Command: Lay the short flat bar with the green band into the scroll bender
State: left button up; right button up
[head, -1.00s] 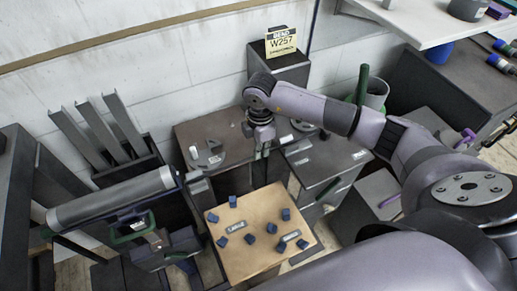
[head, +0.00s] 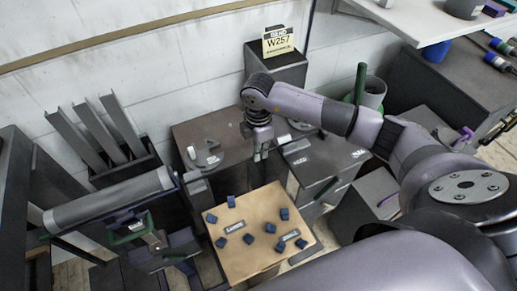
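My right gripper (head: 261,154) points down over the gap between two dark benches, right of the bench with the round plate. Its two fingers look slightly apart, with nothing visible between them. A dark round plate (head: 222,150) with small light-grey pieces (head: 209,160) lies on the left bench; it looks like the scroll bender, but I cannot be sure. I cannot make out the short flat bar with the green band. My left gripper is not in view.
A tan board (head: 262,266) with several blue blocks stands in front. A grey roller machine (head: 108,200) and a rack of upright channels (head: 103,135) are on the left. A dark block with the W257 sign (head: 278,42) stands behind the gripper. A grey bin (head: 370,92) is to the right.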

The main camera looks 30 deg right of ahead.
jog(key=o, duration=0.3)
jog(key=shift+o, duration=0.2)
notch_tip(320, 180, up, 12)
dwell(0.5)
dwell(0.4)
